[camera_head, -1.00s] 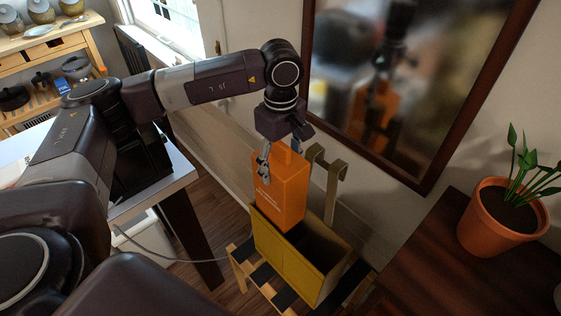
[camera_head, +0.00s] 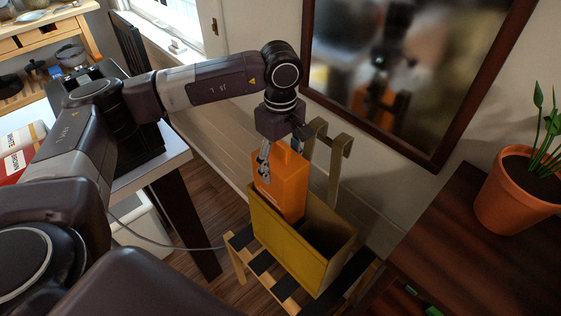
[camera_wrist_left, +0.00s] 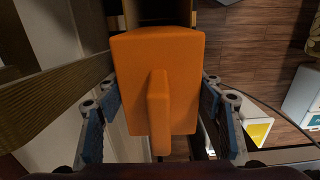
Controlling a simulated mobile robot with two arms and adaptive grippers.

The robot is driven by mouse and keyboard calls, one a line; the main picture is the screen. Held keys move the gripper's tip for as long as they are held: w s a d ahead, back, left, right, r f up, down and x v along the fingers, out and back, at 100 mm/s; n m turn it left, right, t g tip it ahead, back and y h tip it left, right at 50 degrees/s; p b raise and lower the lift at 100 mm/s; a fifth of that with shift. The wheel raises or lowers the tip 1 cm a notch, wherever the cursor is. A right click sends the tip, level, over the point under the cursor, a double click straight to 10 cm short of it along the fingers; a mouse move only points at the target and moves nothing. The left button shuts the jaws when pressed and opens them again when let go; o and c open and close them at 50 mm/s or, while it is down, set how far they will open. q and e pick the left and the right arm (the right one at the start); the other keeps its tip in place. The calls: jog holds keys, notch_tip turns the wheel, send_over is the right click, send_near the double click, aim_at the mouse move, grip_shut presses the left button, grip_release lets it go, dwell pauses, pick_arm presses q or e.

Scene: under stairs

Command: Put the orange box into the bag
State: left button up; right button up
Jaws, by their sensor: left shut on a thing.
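The orange box (camera_head: 282,186) is upright in my left gripper (camera_head: 270,165), its lower end inside the opening of the yellow bag (camera_head: 288,248). The bag stands open on a slatted wooden stand, its handles (camera_head: 335,165) upright behind the box. In the left wrist view the orange box (camera_wrist_left: 157,85) fills the middle, with its raised ridge toward me. The fingers of my left gripper (camera_wrist_left: 160,125) lie on both sides of it. The bag hides the lower part of the box. My right gripper is not in view.
The slatted stand (camera_head: 240,240) is under the bag. A framed mirror (camera_head: 400,80) hangs on the wall behind. A potted plant (camera_head: 520,195) stands on a dark wooden surface (camera_head: 440,240) at the right. A white table (camera_head: 172,152) is at the left.

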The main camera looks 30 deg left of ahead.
pick_arm(q)
jog(key=shift+r, duration=0.1)
jog(key=o, duration=2.2)
jog(key=shift+c, duration=0.2)
notch_tip(320, 180, up, 12)
